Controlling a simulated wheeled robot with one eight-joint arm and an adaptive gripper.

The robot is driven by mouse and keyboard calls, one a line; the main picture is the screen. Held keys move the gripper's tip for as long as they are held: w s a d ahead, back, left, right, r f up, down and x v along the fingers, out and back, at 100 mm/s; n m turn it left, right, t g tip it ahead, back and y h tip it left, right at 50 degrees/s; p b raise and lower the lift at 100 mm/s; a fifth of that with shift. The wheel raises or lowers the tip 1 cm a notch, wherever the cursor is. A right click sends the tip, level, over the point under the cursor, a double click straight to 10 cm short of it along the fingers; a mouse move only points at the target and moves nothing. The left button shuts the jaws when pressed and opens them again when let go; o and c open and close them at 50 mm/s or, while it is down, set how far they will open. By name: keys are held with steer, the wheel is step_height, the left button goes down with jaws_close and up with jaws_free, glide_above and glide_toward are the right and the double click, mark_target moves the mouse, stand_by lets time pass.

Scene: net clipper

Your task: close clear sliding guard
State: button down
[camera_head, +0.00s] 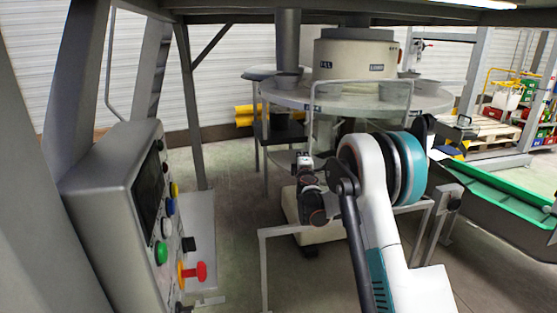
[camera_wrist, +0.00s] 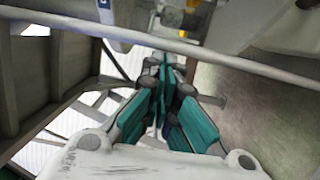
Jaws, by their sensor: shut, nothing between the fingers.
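A pale tubular frame (camera_head: 362,81) stands in front of the round machine table in the head view. It may be the clear sliding guard, but I cannot make out a clear panel in it. In the wrist view a long pale bar (camera_wrist: 200,50) crosses the top, beyond the fingers; I cannot tell if it belongs to that guard. My gripper (camera_wrist: 164,68) shows its teal fingers drawn together with nothing between them. It appears apart from the bar. In the head view my arm's wrist end is before the table, and the fingers cannot be made out.
A control box (camera_head: 120,200) with coloured buttons stands close at left. A low metal frame (camera_head: 264,270) is near my arm. A green-edged conveyor (camera_head: 500,195) is at right. Some floor is open at centre left.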

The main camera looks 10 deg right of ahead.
steer(key=d, duration=2.7)
steer(key=shift+p, duration=0.35)
steer(key=s+a+p, duration=0.2)
steer(key=s+a, duration=0.4)
steer(key=s, duration=0.3)
steer(key=shift+s+a, duration=0.35)
